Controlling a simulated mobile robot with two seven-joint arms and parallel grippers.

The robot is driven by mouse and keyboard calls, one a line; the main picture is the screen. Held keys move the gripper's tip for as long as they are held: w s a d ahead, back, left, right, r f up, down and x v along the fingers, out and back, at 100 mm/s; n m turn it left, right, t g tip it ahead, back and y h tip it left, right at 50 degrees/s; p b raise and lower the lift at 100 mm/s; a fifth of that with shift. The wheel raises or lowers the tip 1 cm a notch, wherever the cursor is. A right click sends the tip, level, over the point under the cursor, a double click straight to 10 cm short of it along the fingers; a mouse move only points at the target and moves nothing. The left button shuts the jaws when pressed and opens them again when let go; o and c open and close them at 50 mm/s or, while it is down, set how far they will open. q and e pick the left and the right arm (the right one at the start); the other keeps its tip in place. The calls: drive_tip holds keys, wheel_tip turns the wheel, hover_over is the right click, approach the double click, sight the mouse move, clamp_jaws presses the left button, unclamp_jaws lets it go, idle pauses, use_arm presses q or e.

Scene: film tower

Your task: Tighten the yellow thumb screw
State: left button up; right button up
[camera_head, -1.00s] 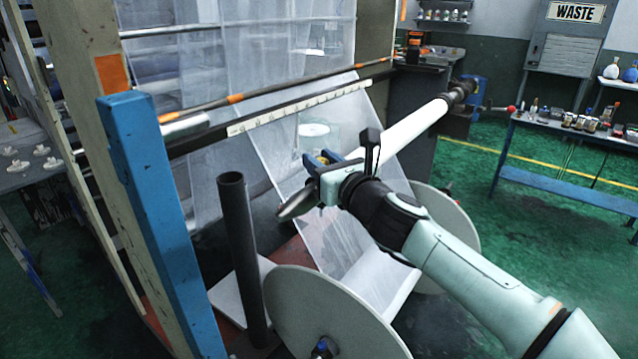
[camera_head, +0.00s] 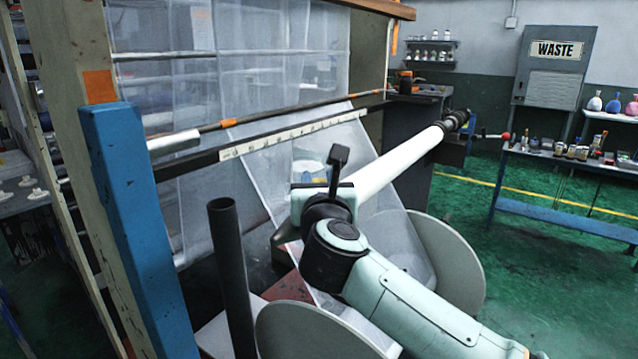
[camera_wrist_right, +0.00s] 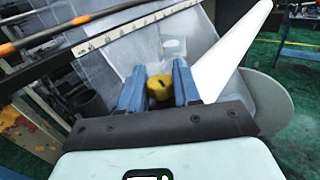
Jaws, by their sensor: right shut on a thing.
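The yellow thumb screw (camera_wrist_right: 160,88) shows in the right wrist view as a rounded yellow knob with a dark mark on its face. My right gripper (camera_wrist_right: 159,90) has its two blue fingers on either side of the knob and is shut on it. In the head view my right arm and wrist hide the fingers and the screw; only the wrist (camera_head: 325,200) shows, in front of the film web. What the screw is threaded into is hidden. My left gripper is not in view.
A white roller (camera_head: 400,162) runs behind my wrist toward the back right. Large grey discs (camera_head: 445,262) stand below my forearm. A dark upright tube (camera_head: 229,260) and a blue post (camera_head: 135,220) stand to the left. Open green floor lies at the right.

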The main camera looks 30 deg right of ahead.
drive_tip(key=o, duration=0.9)
drive_tip(key=v, duration=1.3)
drive_tip(key=shift+s+a, duration=0.1)
drive_tip(key=shift+s, duration=0.1)
drive_tip(key=shift+o, duration=0.3)
